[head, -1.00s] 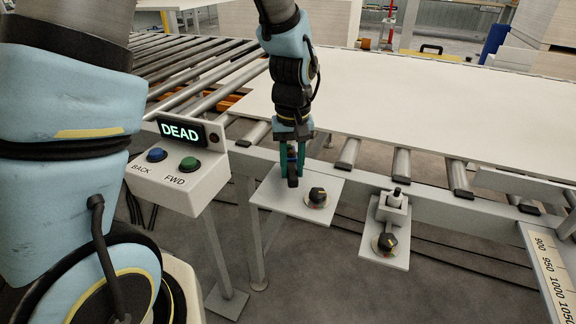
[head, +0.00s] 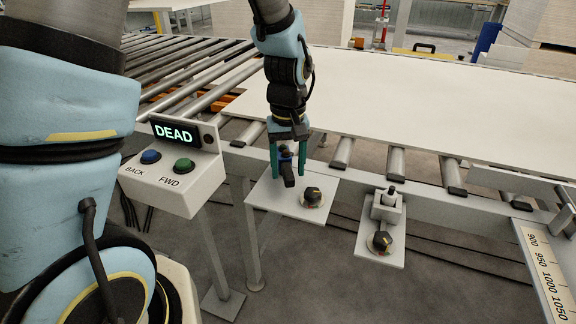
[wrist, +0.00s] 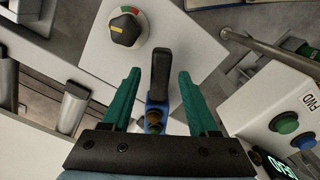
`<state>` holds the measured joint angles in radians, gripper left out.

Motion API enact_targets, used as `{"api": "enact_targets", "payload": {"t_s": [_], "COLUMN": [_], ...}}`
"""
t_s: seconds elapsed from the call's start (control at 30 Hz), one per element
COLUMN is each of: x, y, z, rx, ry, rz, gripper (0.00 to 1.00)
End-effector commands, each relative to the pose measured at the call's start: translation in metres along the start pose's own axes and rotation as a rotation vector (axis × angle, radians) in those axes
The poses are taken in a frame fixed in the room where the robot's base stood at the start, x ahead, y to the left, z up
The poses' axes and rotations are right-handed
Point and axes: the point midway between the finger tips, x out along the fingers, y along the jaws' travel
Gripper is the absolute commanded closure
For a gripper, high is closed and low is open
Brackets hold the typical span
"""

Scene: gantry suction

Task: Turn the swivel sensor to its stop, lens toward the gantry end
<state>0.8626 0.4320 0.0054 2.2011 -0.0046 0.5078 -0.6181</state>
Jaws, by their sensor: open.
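The swivel sensor (head: 287,173) is a small blue and black unit over a pale plate (head: 264,195) at the side of the roller conveyor. In the wrist view its black arm (wrist: 161,76) points away from my palm, and its blue part with round orange-brown spots (wrist: 154,122) lies close to the palm. My gripper (head: 288,166) is open, with its green fingers on either side of the sensor. In the wrist view (wrist: 159,80) a gap shows between each finger and the black arm. Which face is the lens, and the sensor's stop, I cannot tell.
A black knob (head: 312,197) sits on the same plate, right of the sensor. A second plate (head: 372,243) with a knob and a plunger stands further right. A control box (head: 204,178) reading DEAD is at left. A large white panel (head: 400,100) lies on the rollers.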

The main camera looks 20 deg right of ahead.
Motion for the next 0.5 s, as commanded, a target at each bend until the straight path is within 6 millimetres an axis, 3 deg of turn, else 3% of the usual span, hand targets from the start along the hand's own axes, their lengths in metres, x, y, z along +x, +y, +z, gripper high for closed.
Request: {"api": "enact_targets", "payload": {"t_s": [0.27,0.5], "x": [-0.013,-0.059], "y": [0.001,0.001], "z": [-0.001,-0.001], "rx": [0.0,0.0], "ry": [0.003,0.005], "rz": [0.002,0.003], "gripper": [0.4,0.4]}}
